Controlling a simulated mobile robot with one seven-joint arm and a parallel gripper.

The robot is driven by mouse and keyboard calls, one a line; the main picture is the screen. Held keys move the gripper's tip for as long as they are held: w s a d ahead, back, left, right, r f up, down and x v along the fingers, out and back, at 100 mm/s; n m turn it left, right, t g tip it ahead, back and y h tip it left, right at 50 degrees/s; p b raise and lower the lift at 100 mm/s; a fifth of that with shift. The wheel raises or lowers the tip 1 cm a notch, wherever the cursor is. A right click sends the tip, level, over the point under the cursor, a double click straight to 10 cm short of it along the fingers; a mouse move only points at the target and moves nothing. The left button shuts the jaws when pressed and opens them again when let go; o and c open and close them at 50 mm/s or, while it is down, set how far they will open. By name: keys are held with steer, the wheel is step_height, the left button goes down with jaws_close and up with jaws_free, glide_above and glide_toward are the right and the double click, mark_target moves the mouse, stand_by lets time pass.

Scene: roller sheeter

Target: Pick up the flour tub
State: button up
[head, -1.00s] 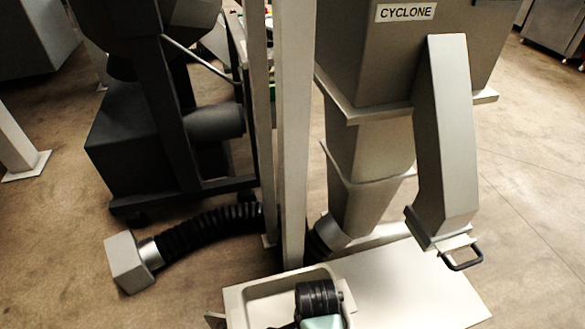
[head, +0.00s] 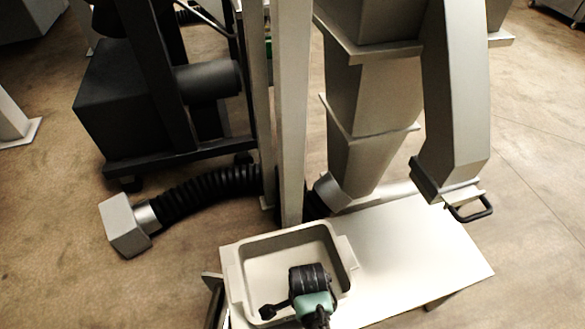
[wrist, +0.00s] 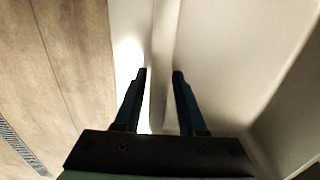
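The flour tub is most likely the pale, open rectangular tub (head: 335,243) at the left end of the white table in the head view. Its inside looks pale, and no separate flour can be made out. My gripper (head: 268,311) is over the tub's near left part, with my dark wrist hiding some of the inside. In the wrist view my gripper (wrist: 160,73) has its two fingers apart. A wall of the tub (wrist: 163,50) runs up between them, with the pale inside to the right. I cannot tell whether either finger touches the wall.
The white table (head: 430,245) is bare right of the tub. A grey chute with a black handle (head: 470,208) hangs above its back right. A pale post (head: 291,120) stands behind the tub. A black hose (head: 205,192) lies left, on open floor.

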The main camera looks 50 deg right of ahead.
steer(key=shift+r, duration=0.1)
jaws_close()
stand_by(1.2)
